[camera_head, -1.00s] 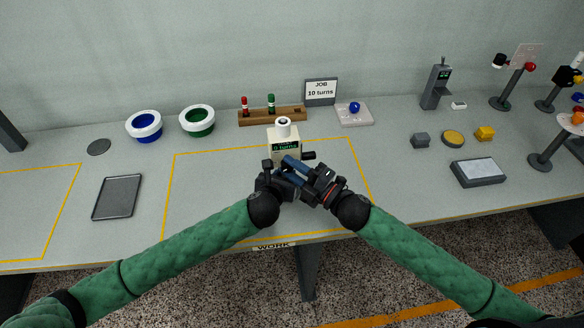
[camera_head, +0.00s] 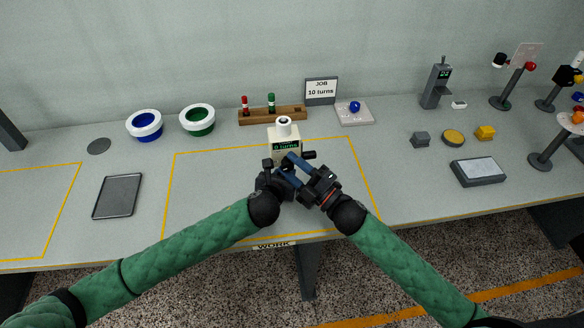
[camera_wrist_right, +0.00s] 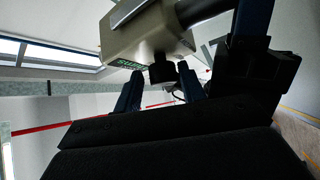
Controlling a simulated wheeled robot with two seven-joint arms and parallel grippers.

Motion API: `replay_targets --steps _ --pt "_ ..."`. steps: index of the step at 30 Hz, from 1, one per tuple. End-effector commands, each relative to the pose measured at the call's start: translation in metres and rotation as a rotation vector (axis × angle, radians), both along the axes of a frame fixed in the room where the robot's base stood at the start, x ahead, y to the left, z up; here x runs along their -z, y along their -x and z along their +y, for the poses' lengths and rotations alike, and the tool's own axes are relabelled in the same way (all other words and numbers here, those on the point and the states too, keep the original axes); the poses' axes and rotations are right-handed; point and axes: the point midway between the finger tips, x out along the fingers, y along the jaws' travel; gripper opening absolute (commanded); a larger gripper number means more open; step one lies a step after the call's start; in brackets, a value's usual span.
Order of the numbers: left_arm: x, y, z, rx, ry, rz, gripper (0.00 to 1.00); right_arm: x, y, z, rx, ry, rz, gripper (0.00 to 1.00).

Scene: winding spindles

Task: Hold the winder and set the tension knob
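The winder (camera_head: 284,143) is a cream box with a white top piece, a green "0 turns" display and a dark crank on its right side. It stands upright at the back of the yellow-outlined work area. In the right wrist view the winder body (camera_wrist_right: 145,38) is close above, with the black tension knob (camera_wrist_right: 162,72) on its face. My right gripper (camera_wrist_right: 160,84) has its blue fingers apart, one on each side of the knob; contact is unclear. My left gripper (camera_head: 276,171) is low in front of the winder, crowded against the right one. Its fingertips are largely hidden.
Behind the winder are a wooden rack (camera_head: 272,115) with red and green spindles and a "JOB 10 turns" sign (camera_head: 321,91). Blue (camera_head: 144,125) and green (camera_head: 197,119) ringed bowls stand left. A dark tray (camera_head: 118,196) lies front left. The work area's sides are clear.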

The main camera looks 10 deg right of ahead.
Motion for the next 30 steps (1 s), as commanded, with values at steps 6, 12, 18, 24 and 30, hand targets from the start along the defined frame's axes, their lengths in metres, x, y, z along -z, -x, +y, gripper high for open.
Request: replay_targets --steps 6,12,18,24,30 --pt "0.0020 0.0016 -0.0009 0.001 0.000 0.003 0.00 0.0051 0.0005 0.0011 0.000 0.002 0.007 0.51" --pt "0.0017 0.0017 -0.0012 0.001 0.001 0.004 0.00 0.0065 0.0005 0.0011 0.000 0.004 0.009 0.51" --pt "0.0014 0.0018 -0.0014 0.002 0.002 0.003 0.00 0.0067 0.0003 0.0013 -0.001 0.028 0.009 0.51" --pt "0.0013 0.0018 -0.0014 0.002 0.003 0.003 0.00 0.0058 0.0000 0.0010 -0.002 0.102 0.005 0.51" --pt "0.0013 0.0017 -0.0012 0.002 0.003 0.003 0.00 0.0047 0.0001 0.0007 -0.001 0.189 0.002 0.51"
